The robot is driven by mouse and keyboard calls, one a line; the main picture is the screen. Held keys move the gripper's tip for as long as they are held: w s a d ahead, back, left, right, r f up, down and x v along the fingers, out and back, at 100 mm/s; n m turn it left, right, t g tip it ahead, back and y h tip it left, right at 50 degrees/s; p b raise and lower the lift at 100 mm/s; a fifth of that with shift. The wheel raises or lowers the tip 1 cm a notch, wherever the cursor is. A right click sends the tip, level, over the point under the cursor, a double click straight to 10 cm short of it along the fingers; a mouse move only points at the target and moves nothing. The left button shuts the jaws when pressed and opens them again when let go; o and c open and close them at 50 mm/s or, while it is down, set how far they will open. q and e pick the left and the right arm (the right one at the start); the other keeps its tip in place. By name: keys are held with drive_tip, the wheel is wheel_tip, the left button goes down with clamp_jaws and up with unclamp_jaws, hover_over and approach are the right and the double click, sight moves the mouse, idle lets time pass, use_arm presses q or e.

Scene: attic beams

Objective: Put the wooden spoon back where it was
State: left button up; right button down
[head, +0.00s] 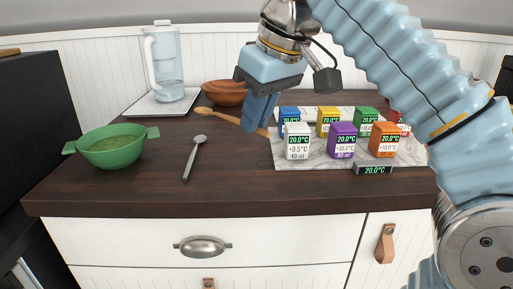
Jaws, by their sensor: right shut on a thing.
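The wooden spoon (226,117) is light brown and lies roughly crosswise in the jaws of my right gripper (254,124). One end points left, toward the brown bowl, and the other shows just right of the fingers, near the marble board. The right gripper points down and is shut on the spoon. The fingers hide the spoon's middle. I cannot tell whether the spoon touches the counter. My left gripper is not in view.
A green pot (110,147) stands at left and a grey metal spoon (194,158) lies in front. A pitcher (164,62) on a white tray (150,104) and a brown bowl (225,94) are behind. Several coloured boxes stand on a marble board (415,157). The front counter is clear.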

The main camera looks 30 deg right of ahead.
approach(254, 164)
drive_tip(key=shift+w+a+f, duration=0.2)
drive_tip(key=shift+w+a, duration=0.3)
drive_tip(key=shift+a, duration=0.25)
drive_tip(key=f, duration=0.1)
drive_tip(key=f+b, duration=0.1)
drive_tip(key=f, duration=0.1)
drive_tip(key=w+d+f, duration=0.1)
drive_tip(key=f, duration=0.1)
drive_tip(key=shift+w, duration=0.1)
drive_tip(key=shift+f+b, duration=0.2)
drive_tip(key=shift+b, duration=0.1)
drive_tip(key=c, duration=1.2)
unclamp_jaws()
drive_tip(key=shift+r, duration=0.1)
drive_tip(key=shift+o, duration=0.2)
